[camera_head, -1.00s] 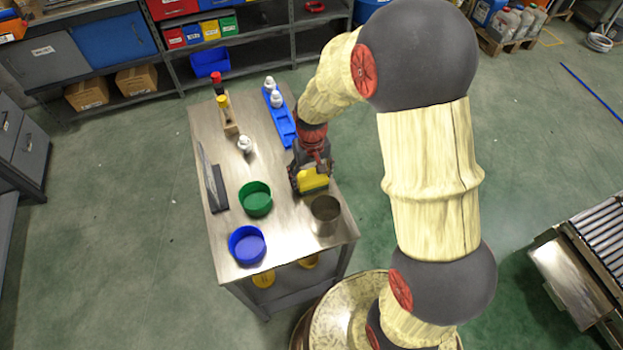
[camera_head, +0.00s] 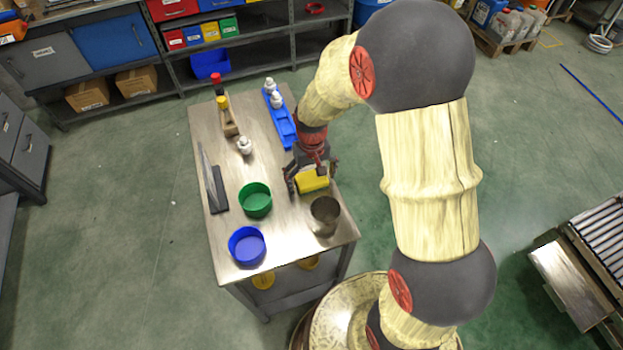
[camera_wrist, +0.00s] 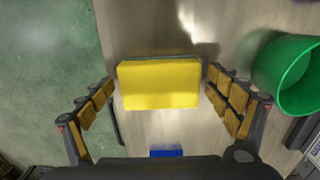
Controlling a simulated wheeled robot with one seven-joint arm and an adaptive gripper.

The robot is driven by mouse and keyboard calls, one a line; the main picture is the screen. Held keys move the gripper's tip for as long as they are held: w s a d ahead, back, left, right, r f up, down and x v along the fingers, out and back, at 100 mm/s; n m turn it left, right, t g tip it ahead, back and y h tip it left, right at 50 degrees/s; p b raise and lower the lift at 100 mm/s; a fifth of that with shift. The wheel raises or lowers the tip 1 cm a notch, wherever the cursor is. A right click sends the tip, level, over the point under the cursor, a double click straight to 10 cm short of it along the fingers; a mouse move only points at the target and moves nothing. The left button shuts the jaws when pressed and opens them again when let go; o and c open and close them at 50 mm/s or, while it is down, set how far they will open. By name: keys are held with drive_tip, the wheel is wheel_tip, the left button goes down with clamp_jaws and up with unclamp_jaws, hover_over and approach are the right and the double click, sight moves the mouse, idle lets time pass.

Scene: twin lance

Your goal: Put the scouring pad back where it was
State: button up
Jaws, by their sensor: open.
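The scouring pad (camera_head: 314,182) is a yellow block with a thin darker layer along one edge. It appears to lie on the metal table, near the table's right edge and behind the metal cup. In the wrist view the pad (camera_wrist: 160,84) lies between the spread fingers, with a gap on both sides. My gripper (camera_head: 311,176) is open over the pad; its fingers also show in the wrist view (camera_wrist: 161,80). The pad's underside is hidden.
A metal cup (camera_head: 325,222) stands in front of the pad. A green bowl (camera_head: 256,209) and a blue bowl (camera_head: 246,256) are to the left. A blue tray (camera_head: 273,101) with white pieces is behind my gripper.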

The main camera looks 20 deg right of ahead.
drive_tip(key=shift+r, duration=0.1)
wheel_tip(320, 180, up, 12)
drive_tip(key=p, duration=0.3)
wheel_tip(320, 180, up, 12)
drive_tip(key=t, duration=0.2)
hover_over(312, 179)
drive_tip(key=s, duration=0.7)
drive_tip(key=s+r+t, duration=0.3)
drive_tip(key=s+r, duration=0.4)
drive_tip(key=s, duration=0.5)
drive_tip(key=shift+s+r+t, duration=0.15)
drive_tip(key=shift+r+t, duration=0.15)
drive_tip(key=shift+r, duration=0.1)
